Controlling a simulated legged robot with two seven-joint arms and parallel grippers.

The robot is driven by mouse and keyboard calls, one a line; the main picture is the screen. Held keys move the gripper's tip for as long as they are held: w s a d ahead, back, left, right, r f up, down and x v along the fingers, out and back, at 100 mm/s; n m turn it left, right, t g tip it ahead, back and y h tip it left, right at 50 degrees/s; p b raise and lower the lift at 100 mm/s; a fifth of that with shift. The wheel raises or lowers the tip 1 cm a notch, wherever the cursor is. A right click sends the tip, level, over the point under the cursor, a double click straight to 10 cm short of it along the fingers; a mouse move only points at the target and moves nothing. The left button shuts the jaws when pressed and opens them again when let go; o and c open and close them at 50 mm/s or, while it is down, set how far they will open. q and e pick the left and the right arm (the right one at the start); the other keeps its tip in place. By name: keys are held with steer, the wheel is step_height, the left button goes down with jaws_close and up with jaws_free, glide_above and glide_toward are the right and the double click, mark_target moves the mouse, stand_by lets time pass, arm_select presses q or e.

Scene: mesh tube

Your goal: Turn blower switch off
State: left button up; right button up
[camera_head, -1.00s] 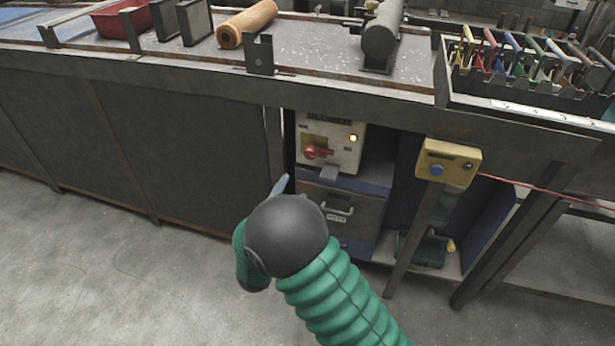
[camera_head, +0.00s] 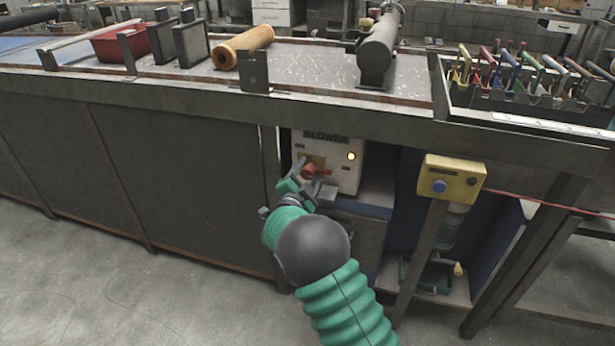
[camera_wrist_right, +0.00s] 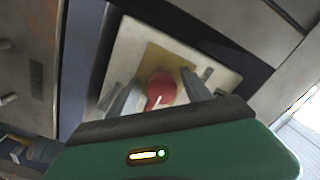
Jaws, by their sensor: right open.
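The blower box (camera_head: 341,172) is a cream panel under the workbench, labelled BLOWER, with a lit yellow lamp (camera_head: 351,156). Its red rotary switch (camera_head: 313,171) sits on a yellow plate, partly hidden by my right gripper (camera_head: 306,174) in the head view. In the right wrist view the red knob (camera_wrist_right: 161,88) shows between the two fingers of my open right gripper (camera_wrist_right: 160,92). I cannot tell whether the fingers touch it. My left gripper is not in view.
A yellow control box (camera_head: 452,179) with a blue button stands on a post to the right. The workbench edge (camera_head: 400,120) overhangs the blower box. A tool rack (camera_head: 530,85), a wooden roll (camera_head: 243,47) and a red tray (camera_head: 119,42) are on top.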

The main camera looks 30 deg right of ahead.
steer(key=shift+c, duration=0.3)
steer(key=shift+a, duration=0.1)
steer(key=shift+c, duration=1.3)
jaws_close()
